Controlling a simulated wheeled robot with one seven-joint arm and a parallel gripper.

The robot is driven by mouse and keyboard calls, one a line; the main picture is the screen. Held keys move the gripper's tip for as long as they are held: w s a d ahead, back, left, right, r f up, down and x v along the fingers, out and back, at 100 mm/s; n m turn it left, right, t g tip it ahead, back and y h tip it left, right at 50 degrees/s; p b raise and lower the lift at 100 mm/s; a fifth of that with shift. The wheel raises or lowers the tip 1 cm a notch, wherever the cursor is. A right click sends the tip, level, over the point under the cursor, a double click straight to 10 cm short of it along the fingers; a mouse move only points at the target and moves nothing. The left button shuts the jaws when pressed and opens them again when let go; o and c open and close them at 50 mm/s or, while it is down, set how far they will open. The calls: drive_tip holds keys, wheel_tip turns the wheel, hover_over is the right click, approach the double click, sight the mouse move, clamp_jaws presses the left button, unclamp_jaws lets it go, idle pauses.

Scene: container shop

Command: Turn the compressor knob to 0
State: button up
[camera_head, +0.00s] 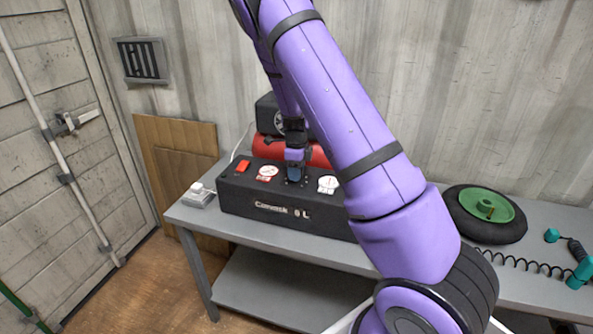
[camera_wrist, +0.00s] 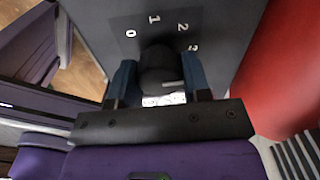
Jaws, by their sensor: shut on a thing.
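The compressor (camera_head: 235,197) is a black box with a red tank (camera_head: 267,148) behind it, standing on a grey table. Its top face carries a red switch (camera_head: 242,166) and two white gauges. My gripper (camera_head: 294,176) points down onto the top face between the gauges. In the wrist view, its two blue fingers (camera_wrist: 160,80) are shut on the round black knob (camera_wrist: 158,62), one on each side. The digits 0 (camera_wrist: 130,33), 1, 2 and a partly covered 3 are printed around the knob. A light mark shows on the knob's right side; its exact setting is hard to tell.
A small grey box with a white top (camera_head: 198,195) stands left of the compressor. A wheel with a green hub (camera_head: 487,207) and a coiled hose with teal ends (camera_head: 579,272) lie on the table (camera_head: 340,254) at right. My arm hides the compressor's right end.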

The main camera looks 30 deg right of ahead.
drive_tip(key=n, duration=0.3)
drive_tip(key=shift+n, duration=0.4)
drive_tip(key=n, duration=0.3)
drive_tip(key=shift+n, duration=0.3)
drive_tip(key=n, duration=0.3)
drive_tip(key=shift+n, duration=0.3)
drive_tip(key=n, duration=0.3)
drive_tip(key=shift+n, duration=0.3)
drive_tip(key=n, duration=1.1)
drive_tip(key=shift+n, duration=0.5)
drive_tip(key=o, duration=0.9)
drive_tip(key=shift+o, duration=0.2)
